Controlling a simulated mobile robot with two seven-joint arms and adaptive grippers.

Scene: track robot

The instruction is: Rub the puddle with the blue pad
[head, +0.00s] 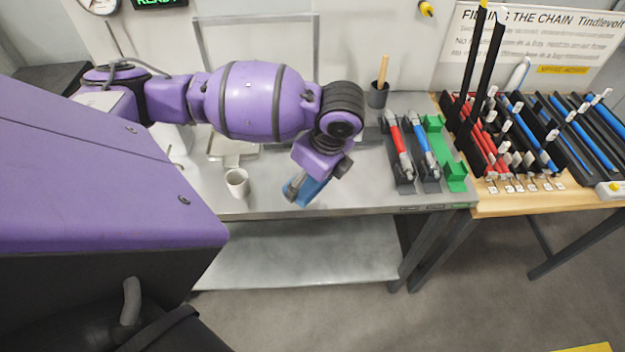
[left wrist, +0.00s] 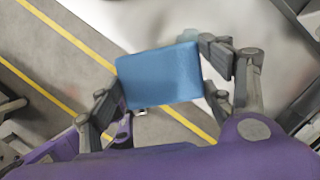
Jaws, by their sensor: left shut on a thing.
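My left gripper (head: 302,184) is above the front part of the grey metal bench (head: 262,203). It is shut on the blue pad (head: 312,191). In the left wrist view the blue pad (left wrist: 160,76) sits between the two fingers, its broad face toward the camera. A small pale bluish patch (left wrist: 190,36) shows just past the pad's upper right corner in that view; I cannot tell for sure whether it is the puddle. No puddle is clear in the head view, where my arm hides part of the bench. My right gripper is not in view.
A white cup (head: 237,183) stands left of the pad and a shallow tray (head: 228,147) lies behind it. A dark pot with a wooden handle (head: 378,95) stands at the back. Red and blue tools (head: 411,150) in holders and a green rack (head: 448,155) are at the right.

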